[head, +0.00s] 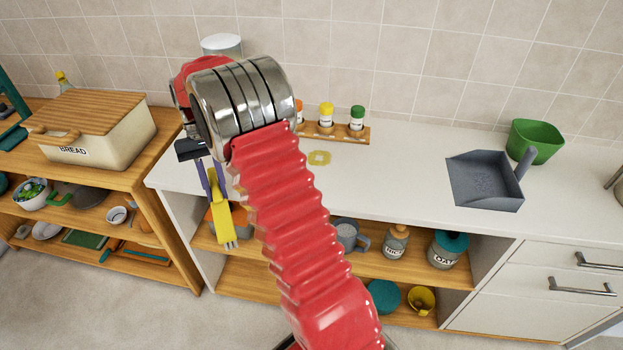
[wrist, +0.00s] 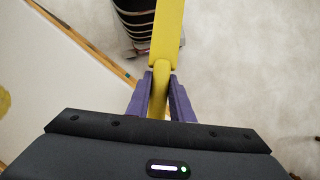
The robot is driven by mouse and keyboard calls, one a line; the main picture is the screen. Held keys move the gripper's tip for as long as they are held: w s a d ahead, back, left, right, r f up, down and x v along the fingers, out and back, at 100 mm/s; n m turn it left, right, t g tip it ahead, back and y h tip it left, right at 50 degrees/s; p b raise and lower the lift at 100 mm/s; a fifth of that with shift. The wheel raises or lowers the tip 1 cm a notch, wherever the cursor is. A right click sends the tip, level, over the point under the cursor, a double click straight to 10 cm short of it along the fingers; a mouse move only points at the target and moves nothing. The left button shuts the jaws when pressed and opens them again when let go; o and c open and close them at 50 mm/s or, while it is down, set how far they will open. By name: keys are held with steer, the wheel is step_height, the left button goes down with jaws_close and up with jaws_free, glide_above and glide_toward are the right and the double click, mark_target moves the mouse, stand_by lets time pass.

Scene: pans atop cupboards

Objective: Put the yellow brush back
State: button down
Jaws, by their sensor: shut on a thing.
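The yellow brush (head: 222,222) hangs down in front of the counter's left part, its grey bristle end lowest. It also shows in the wrist view (wrist: 167,30), running up from between the purple fingers. My gripper (head: 213,192) is shut on the brush; the purple fingers also show in the wrist view (wrist: 160,85). A grey dustpan (head: 485,182) lies farther right on the countertop.
A spice rack (head: 338,133) stands at the back of the counter (head: 400,165). A green container (head: 535,141) stands behind the dustpan. A bread box (head: 95,130) is on the wooden unit at left. Jars, including oats (head: 447,250), fill shelves below. The countertop between ring and dustpan is clear.

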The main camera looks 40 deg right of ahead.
steer(key=s+d+r+m+t, duration=0.3)
steer(key=s+d+m, duration=0.2)
steer(key=d+m, duration=0.3)
steer(key=s+d+r+m+t, duration=0.2)
steer(key=s+d+r+m, duration=0.2)
steer(key=d, duration=0.8)
steer(key=s+d+r+m+t+y, duration=0.1)
steer(key=s+d+r+m+t, duration=0.2)
steer(key=s+d+m, duration=0.5)
steer(key=d+m, duration=0.3)
steer(key=m, duration=0.1)
steer(key=shift+r+t, duration=0.3)
steer(key=shift+r, duration=0.05)
steer(key=shift+f, duration=0.1)
steer(key=shift+f, duration=3.05)
steer(key=shift+f, duration=1.9)
